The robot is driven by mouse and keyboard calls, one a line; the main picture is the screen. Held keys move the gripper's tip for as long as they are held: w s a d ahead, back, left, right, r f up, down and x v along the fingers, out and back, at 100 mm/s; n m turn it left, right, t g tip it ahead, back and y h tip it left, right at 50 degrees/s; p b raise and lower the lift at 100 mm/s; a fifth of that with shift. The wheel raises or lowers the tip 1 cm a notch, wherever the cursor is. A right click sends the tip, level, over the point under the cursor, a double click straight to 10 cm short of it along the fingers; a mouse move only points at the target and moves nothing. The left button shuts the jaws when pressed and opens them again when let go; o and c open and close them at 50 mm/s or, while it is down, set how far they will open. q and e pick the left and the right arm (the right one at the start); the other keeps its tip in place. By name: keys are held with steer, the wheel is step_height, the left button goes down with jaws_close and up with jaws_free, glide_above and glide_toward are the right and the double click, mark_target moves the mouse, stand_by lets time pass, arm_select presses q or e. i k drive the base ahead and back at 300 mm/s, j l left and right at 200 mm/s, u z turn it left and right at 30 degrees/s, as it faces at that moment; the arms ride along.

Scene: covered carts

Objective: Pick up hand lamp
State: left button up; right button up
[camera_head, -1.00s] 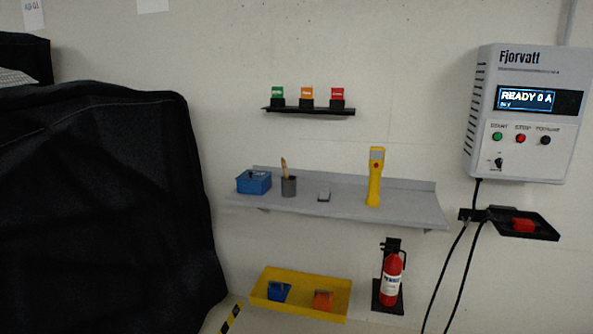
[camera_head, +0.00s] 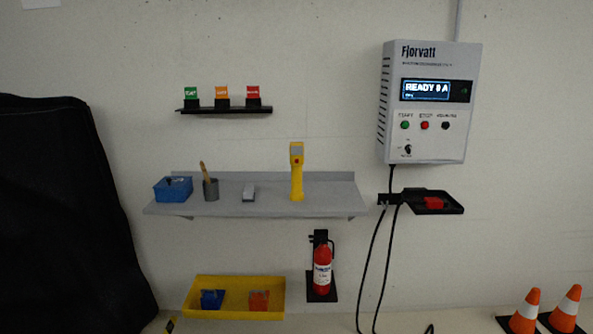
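The hand lamp (camera_head: 297,172) is yellow with a grey head and a small red button. It stands upright on the right part of the grey wall shelf (camera_head: 330,205). Nothing hides it. Neither of my grippers shows in the head view, and nothing touches the lamp.
A blue box (camera_head: 173,190), a grey cup with a brush (camera_head: 211,190) and a small grey block (camera_head: 249,193) share the shelf. Below are a yellow tray (camera_head: 270,283) and a fire extinguisher (camera_head: 322,272). A black-covered cart (camera_head: 65,210) stands left, cones (camera_head: 526,308) right, a charger (camera_head: 430,100) above.

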mark_target(295, 149)
steer(key=i, duration=1.05)
